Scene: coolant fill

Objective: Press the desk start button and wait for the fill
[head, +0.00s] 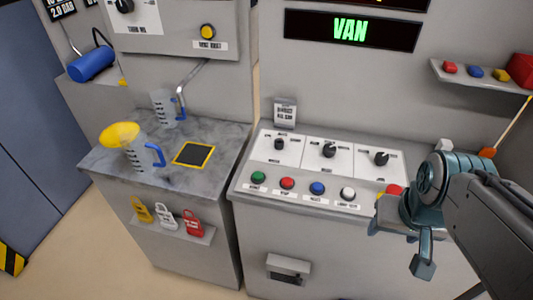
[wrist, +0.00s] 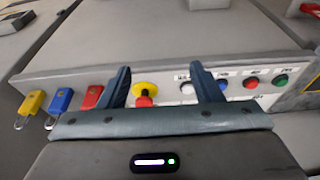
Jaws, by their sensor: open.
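The desk panel (head: 225,196) carries a row of buttons: green (head: 258,176), red (head: 287,183), blue (head: 317,188) and white (head: 347,194). Their labels are too small to read surely, so I cannot tell which one is marked start. My gripper (head: 402,238) is open and empty by the right end of the desk, apart from the green button. In the wrist view, a red stop knob on a yellow base (wrist: 145,92) shows between my fingers (wrist: 163,86). The green button (wrist: 281,80) lies well to the right there. My gripper partly hides the desk's right end in the head view.
Three dials stand behind the buttons. A measuring jug (head: 135,155) with a yellow funnel and a second jug (head: 167,110) stand on the left counter (head: 205,135). A display (head: 350,31) reads VAN. Padlocks (wrist: 60,99) hang at the left in the wrist view.

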